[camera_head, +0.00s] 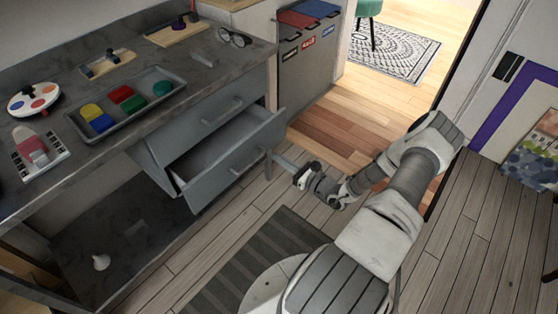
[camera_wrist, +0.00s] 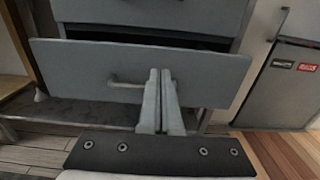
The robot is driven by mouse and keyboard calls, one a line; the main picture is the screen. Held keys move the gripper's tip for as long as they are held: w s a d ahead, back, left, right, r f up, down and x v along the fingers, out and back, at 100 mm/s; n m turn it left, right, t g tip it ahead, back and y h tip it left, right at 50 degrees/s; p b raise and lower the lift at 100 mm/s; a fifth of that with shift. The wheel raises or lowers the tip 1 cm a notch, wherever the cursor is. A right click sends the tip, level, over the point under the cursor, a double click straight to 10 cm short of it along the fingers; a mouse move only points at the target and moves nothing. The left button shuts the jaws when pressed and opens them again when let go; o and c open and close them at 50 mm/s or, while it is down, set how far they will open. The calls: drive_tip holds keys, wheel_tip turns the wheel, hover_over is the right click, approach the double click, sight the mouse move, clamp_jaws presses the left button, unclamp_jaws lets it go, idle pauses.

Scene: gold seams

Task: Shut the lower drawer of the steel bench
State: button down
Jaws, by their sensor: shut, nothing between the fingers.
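The lower drawer (camera_head: 232,158) of the grey steel bench (camera_head: 215,52) stands pulled out, its inside partly showing. In the wrist view its front panel (camera_wrist: 205,80) fills the middle, with a bar handle (camera_wrist: 125,83) just left of my fingers. The upper drawer (camera_head: 212,112) above it looks shut. My gripper (camera_head: 277,156) is shut and empty, and its fingers point at the drawer front. It also shows in the wrist view (camera_wrist: 160,75), over the panel right of the handle. I cannot tell whether the fingertips touch the panel.
On the bench top are a grey tray (camera_head: 150,120) of coloured blocks, a paint palette (camera_head: 35,98) and glasses (camera_head: 235,38). Labelled bins (camera_head: 305,60) stand beyond the bench. A striped mat (camera_head: 235,270) lies on the floor in front. The wooden floor at right is clear.

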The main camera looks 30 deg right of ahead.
sight(249, 139)
drive_tip(key=b+x, duration=0.2)
drive_tip(key=x, duration=0.7)
drive_tip(key=shift+w+a+f+b, duration=0.15)
drive_tip(key=shift+w+b, duration=0.15)
drive_tip(key=shift+w+a, duration=0.15)
drive_tip(key=shift+w, duration=0.35)
drive_tip(key=x, duration=1)
drive_tip(key=shift+w+r, duration=0.2)
drive_tip(key=shift+w, duration=0.05)
drive_tip(key=shift+a+b, duration=0.1)
drive_tip(key=shift+b, duration=0.2)
drive_tip(key=shift+s, duration=0.1)
